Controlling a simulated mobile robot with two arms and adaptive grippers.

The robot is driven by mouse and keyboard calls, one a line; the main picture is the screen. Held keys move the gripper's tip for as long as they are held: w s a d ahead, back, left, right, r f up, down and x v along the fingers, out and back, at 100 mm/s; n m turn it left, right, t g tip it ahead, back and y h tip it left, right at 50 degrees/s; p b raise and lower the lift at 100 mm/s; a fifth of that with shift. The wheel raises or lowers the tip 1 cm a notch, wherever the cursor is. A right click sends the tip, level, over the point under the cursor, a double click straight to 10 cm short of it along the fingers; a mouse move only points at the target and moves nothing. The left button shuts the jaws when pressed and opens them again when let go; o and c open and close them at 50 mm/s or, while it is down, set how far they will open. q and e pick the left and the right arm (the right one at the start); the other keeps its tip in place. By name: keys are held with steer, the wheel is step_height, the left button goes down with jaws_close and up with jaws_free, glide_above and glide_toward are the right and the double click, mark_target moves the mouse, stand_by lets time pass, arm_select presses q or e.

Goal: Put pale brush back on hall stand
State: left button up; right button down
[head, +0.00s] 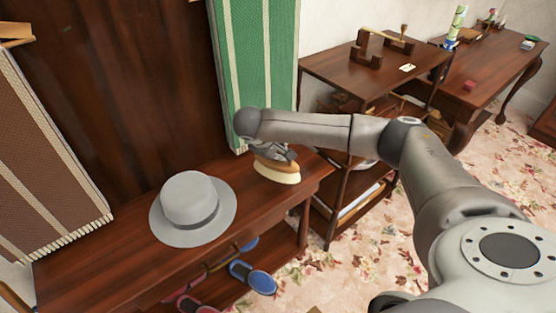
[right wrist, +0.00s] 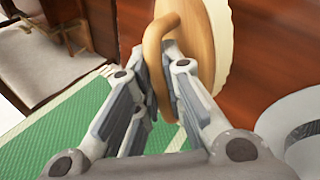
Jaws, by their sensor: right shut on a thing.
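The pale brush (head: 277,172) has a light wooden back and cream bristles that face down in the head view. It is over the right end of the hall stand's shelf (head: 120,262); I cannot tell whether it touches the wood. My right gripper (head: 275,152) is above the brush, partly hidden by its own arm. In the right wrist view my right gripper (right wrist: 158,92) is shut on the brush's curved wooden handle (right wrist: 153,58), with the brush (right wrist: 196,32) beyond the fingers. My left gripper is in neither view.
A grey hat (head: 190,205) sits on the shelf left of the brush. A green striped scarf (head: 258,65) and a brown one (head: 45,150) hang at the stand. Blue slippers (head: 252,275) are below. A side table (head: 335,70) stands to the right.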

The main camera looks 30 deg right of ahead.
mark_target(278, 161)
steer(key=shift+w+d+f, duration=0.25)
steer(key=shift+w+f, duration=0.15)
steer(key=shift+f, duration=0.2)
steer(key=shift+w+d+f, duration=0.2)
steer(key=shift+w+f, duration=0.15)
steer(key=shift+f, duration=1.6)
steer(key=shift+f, duration=0.1)
steer(key=c, duration=1.5)
jaws_free()
steer(key=shift+a+f, duration=0.1)
steer(key=shift+a+r, duration=0.1)
steer(key=shift+r, duration=0.25)
steer(key=v, duration=1.1)
steer(key=shift+s+a+r, duration=0.15)
steer(key=shift+s+r, duration=0.05)
steer(key=shift+r, duration=0.05)
